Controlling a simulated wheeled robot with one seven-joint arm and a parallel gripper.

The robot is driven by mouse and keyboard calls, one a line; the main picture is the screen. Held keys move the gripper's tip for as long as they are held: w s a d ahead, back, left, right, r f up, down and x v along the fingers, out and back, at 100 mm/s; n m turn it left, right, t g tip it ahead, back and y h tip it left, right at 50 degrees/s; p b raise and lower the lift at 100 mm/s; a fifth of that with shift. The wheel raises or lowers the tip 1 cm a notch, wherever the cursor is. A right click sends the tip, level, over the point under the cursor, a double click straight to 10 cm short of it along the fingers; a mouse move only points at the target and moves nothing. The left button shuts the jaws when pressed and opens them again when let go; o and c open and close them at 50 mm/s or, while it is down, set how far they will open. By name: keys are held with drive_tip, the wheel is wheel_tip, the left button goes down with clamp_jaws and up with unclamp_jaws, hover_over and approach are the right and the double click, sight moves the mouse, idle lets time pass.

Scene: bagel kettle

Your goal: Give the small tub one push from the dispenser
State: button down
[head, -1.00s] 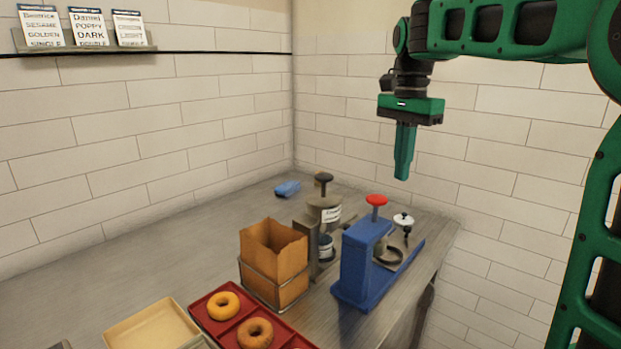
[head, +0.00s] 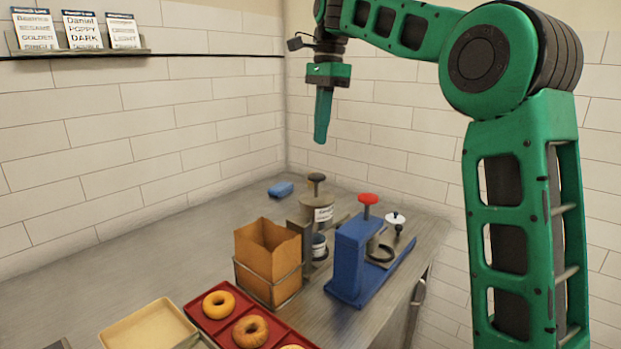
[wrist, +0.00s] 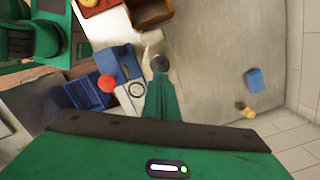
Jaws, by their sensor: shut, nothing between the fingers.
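The dispenser (head: 322,214) is a grey metal canister with a dark round knob (head: 317,178) on top and a white label. It stands on the counter behind the paper bag. My gripper (head: 321,138) is shut and empty, pointing down, well above the knob in the head view. In the wrist view the knob (wrist: 160,63) shows just beyond the tips of my fingers.
A blue press (head: 351,262) with a red knob (head: 368,198) stands close to the dispenser's right. A brown bag (head: 266,250) in a wire holder is in front. A red tray (head: 271,324) holds bagels. A blue block (head: 281,189) lies behind.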

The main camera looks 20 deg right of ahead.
sight(316, 175)
drive_tip(key=shift+f, duration=0.2)
drive_tip(key=shift+a+f, duration=0.15)
drive_tip(key=shift+f, duration=1.55)
drive_tip(key=shift+a+f, duration=0.15)
drive_tip(key=shift+f, duration=1.5)
